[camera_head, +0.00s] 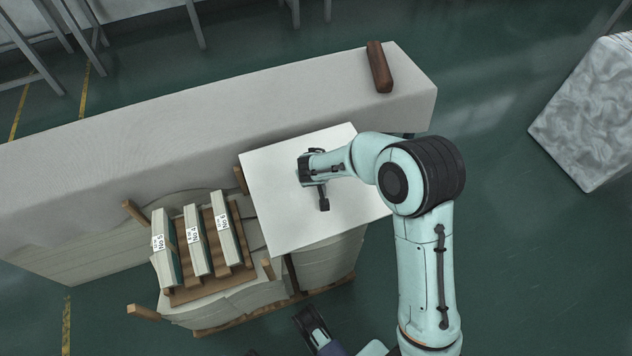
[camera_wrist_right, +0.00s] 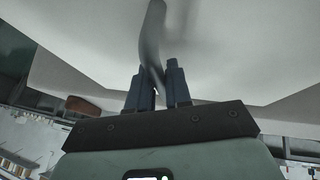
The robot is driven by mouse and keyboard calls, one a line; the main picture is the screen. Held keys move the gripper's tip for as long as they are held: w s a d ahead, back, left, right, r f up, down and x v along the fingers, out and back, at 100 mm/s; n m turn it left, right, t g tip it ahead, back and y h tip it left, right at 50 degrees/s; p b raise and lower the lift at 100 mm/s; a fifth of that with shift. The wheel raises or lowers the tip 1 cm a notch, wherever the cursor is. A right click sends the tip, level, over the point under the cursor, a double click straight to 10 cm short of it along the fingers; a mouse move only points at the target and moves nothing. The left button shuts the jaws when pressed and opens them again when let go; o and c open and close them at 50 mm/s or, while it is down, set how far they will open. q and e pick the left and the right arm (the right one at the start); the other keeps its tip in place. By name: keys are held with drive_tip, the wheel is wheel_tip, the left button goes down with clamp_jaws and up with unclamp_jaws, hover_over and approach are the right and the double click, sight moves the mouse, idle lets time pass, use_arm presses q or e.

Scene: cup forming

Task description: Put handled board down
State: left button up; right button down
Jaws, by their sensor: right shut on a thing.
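The handled board (camera_head: 275,205) is a flat white sheet in the head view, over the right part of the stacked sheets and close to the long covered table. My right gripper (camera_head: 312,172) is above its middle, at the end of my arm. In the right wrist view, my right gripper (camera_wrist_right: 160,88) is shut on the board's grey curved handle (camera_wrist_right: 152,40), with the pale board (camera_wrist_right: 85,45) beyond it. I cannot tell whether the board touches the stack below.
A pale sheet stack (camera_head: 330,262) with wooden posts stands on a pallet (camera_head: 235,322). A brown board (camera_head: 218,284) on it bears three labelled blocks (camera_head: 197,240). The long table (camera_head: 130,150) bears a brown bar (camera_head: 379,67).

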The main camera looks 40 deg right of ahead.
wheel_tip(320, 180, down, 4)
drive_tip(key=shift+f+b, duration=0.1)
drive_tip(key=shift+b, duration=0.65)
use_arm(q)
drive_tip(key=shift+w+a+f, duration=0.25)
drive_tip(key=shift+a+f, duration=0.05)
drive_tip(key=shift+f, duration=0.2)
drive_tip(key=shift+w+a+f, duration=0.25)
drive_tip(key=shift+a+f, duration=0.05)
drive_tip(key=shift+f, duration=0.15)
drive_tip(key=shift+f, duration=0.1)
use_arm(e)
drive_tip(key=c, duration=1.1)
unclamp_jaws()
use_arm(q)
drive_tip(key=shift+s, duration=0.2)
use_arm(e)
drive_tip(key=shift+o, duration=0.2)
